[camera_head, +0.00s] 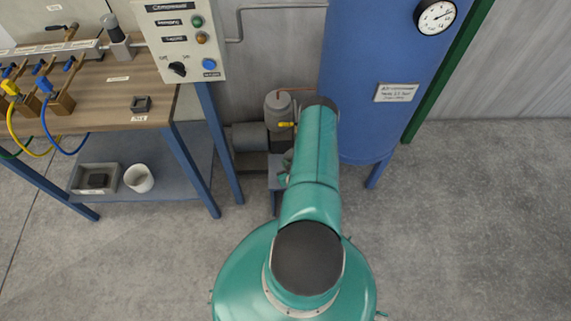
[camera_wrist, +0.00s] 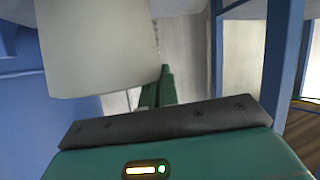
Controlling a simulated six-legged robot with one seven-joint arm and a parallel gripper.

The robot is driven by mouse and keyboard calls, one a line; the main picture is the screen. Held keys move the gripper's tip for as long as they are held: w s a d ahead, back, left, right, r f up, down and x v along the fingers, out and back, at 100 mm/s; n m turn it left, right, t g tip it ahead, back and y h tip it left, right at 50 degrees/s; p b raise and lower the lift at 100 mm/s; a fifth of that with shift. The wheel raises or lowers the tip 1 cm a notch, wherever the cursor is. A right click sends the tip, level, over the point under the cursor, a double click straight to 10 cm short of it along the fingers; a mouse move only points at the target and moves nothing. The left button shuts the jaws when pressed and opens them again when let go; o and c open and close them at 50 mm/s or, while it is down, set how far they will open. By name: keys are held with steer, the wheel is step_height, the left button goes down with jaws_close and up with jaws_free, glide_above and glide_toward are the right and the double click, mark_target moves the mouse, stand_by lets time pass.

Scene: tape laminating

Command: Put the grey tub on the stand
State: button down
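A round, pale grey tub (camera_head: 139,178) sits upright on the lower shelf of the bench at the left, just right of a shallow tray. My gripper's teal housing and dark front bar (camera_wrist: 165,125) fill the bottom of the wrist view. Its fingers do not show, and in the head view my own arm hides most of it. A large pale grey shape (camera_wrist: 98,45) is close to the wrist camera at upper left; I cannot tell what it is or whether I hold it. A small blue-grey stand-like piece (camera_head: 277,184) shows beside my arm, mostly hidden.
The shallow grey tray (camera_head: 81,187) holds a dark block. The bench (camera_head: 120,94) carries valves and hoses, with a control box (camera_head: 180,40) at its right. Pump equipment (camera_head: 250,138) and a blue tank (camera_head: 365,60) stand beyond my arm. The floor at right is clear.

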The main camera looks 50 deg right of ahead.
steer(key=c, duration=2.1)
jaws_free()
steer(key=shift+f, duration=0.1)
steer(key=o, duration=0.5)
steer(key=shift+c, duration=0.2)
steer(key=shift+r, duration=0.3)
steer(key=v, duration=1.2)
steer(key=shift+r, duration=0.25)
